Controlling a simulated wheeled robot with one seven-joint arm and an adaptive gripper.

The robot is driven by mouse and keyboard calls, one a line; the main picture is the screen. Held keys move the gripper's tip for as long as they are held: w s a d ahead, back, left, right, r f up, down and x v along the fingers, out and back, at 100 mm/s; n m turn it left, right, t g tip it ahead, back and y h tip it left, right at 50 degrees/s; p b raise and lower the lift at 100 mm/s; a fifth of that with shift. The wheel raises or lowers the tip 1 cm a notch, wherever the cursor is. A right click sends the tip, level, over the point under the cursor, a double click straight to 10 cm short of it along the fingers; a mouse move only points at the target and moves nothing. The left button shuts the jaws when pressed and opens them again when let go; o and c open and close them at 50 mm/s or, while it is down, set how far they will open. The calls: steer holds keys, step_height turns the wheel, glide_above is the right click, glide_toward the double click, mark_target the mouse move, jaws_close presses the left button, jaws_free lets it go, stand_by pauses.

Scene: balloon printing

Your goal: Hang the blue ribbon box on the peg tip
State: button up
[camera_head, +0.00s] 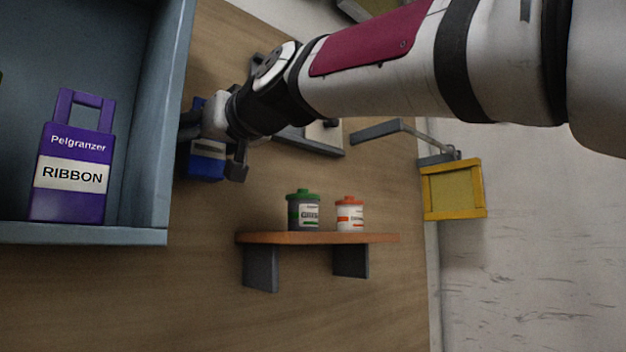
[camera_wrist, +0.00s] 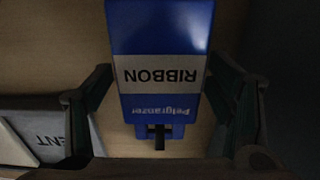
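The blue ribbon box (camera_head: 207,160) shows beside the wooden wall in the head view, partly hidden behind my gripper (camera_head: 212,150). In the wrist view the blue box (camera_wrist: 160,75) has a white RIBBON label, upside down in the picture. Its handle (camera_wrist: 176,130) points toward the bottom of the picture. A dark cross-shaped piece (camera_wrist: 158,135) shows at the handle; I cannot tell whether it is the peg or passes through. In the wrist view my gripper (camera_wrist: 160,70) is open, its fingers on either side of the box with gaps visible.
A blue-grey cabinet (camera_head: 158,130) at left holds a purple ribbon box (camera_head: 72,150). A shelf (camera_head: 320,238) below carries a green-lidded jar (camera_head: 303,210) and an orange-lidded jar (camera_head: 349,213). A yellow frame (camera_head: 454,190) hangs at right near a grey bar (camera_head: 376,131).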

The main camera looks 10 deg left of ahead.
steer(key=v, duration=1.2)
steer(key=d+f+m+g+h, duration=0.15)
steer(key=d+f+h, duration=0.25)
steer(key=d+f, duration=0.55)
steer(key=d+f+m+h, duration=0.35)
steer(key=d+f, duration=0.35)
steer(key=f, duration=0.6)
steer(key=s+d+f+m+g+h, duration=0.1)
steer(key=s+d+f+h, duration=0.1)
steer(key=s+d+f, duration=0.3)
steer(key=s+d+f+m+g+h, duration=0.2)
steer(key=s+d+f, duration=0.3)
steer(key=f, duration=0.6)
steer(key=s+d+f+m+g+h, duration=0.2)
steer(key=s+d+f, duration=0.2)
steer(key=d+f, duration=0.4)
steer(key=shift+s+f, duration=0.4)
steer(key=shift+f, duration=0.25)
steer(key=shift+a, duration=0.1)
